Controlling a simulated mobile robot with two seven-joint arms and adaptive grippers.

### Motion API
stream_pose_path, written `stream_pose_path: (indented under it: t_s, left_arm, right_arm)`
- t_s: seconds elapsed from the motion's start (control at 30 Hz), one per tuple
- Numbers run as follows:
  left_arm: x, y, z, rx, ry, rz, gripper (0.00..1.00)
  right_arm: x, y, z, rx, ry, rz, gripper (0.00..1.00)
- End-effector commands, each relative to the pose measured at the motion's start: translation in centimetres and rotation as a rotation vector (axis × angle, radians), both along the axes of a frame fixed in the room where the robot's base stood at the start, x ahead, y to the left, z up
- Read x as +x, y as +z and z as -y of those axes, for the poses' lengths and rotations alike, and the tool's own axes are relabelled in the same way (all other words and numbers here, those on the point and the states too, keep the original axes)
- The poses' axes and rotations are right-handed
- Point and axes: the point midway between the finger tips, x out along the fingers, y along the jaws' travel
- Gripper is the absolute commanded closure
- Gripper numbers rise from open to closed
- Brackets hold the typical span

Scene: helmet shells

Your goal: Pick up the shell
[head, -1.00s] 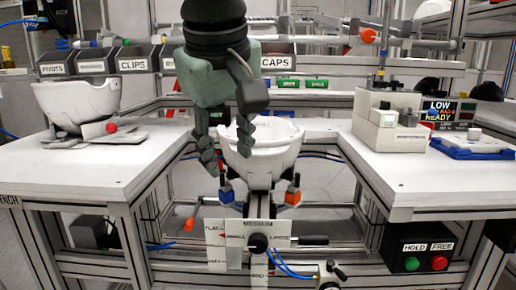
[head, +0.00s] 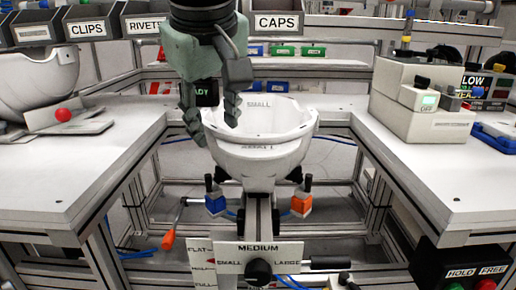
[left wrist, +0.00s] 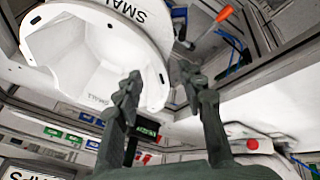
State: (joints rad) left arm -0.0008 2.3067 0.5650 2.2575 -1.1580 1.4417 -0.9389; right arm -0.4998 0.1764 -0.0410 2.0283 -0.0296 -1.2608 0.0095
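A white helmet shell (head: 262,157), marked SMALL, sits open side up on a central stand (head: 262,215) between the benches. It also fills the upper left of the left wrist view (left wrist: 85,60). My left gripper (head: 215,135) is open and empty at the shell's left rim. In the left wrist view its fingertips (left wrist: 162,82) are apart, one in front of the shell's inside and the other outside its rim. I cannot tell whether either finger touches it. My right gripper is not in view. A second white shell (head: 38,82) rests on the left bench.
The stand carries blue (head: 215,204) and orange (head: 301,205) clamps and a lever panel (head: 245,258). The left bench (head: 70,185) and right bench (head: 440,180) flank the gap. Labelled bins (head: 92,27) line the back.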

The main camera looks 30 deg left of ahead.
Motion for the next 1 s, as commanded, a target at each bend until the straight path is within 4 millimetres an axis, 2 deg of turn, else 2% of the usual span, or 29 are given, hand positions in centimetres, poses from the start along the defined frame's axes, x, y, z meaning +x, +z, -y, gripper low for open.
stream_pose_path:
  t_s: [0.33, 0.67, 0.9, 1.0]
  left_arm:
    - [1.0, -4.7, -1.0, -0.001, 0.001, -0.003, 0.6]
    - [1.3, -5.2, -1.2, -0.001, 0.0, 0.001, 0.6]
    - [1.3, -5.2, -1.2, -0.001, -0.001, 0.001, 0.9]
    - [1.3, -5.2, -1.2, -0.001, 0.0, 0.0, 1.0]
  right_arm:
    - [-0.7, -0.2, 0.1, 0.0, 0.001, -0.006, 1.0]
    - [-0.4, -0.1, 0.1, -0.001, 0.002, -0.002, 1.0]
    - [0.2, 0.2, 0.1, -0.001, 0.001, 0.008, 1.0]
    - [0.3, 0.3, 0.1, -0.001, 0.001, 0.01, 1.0]
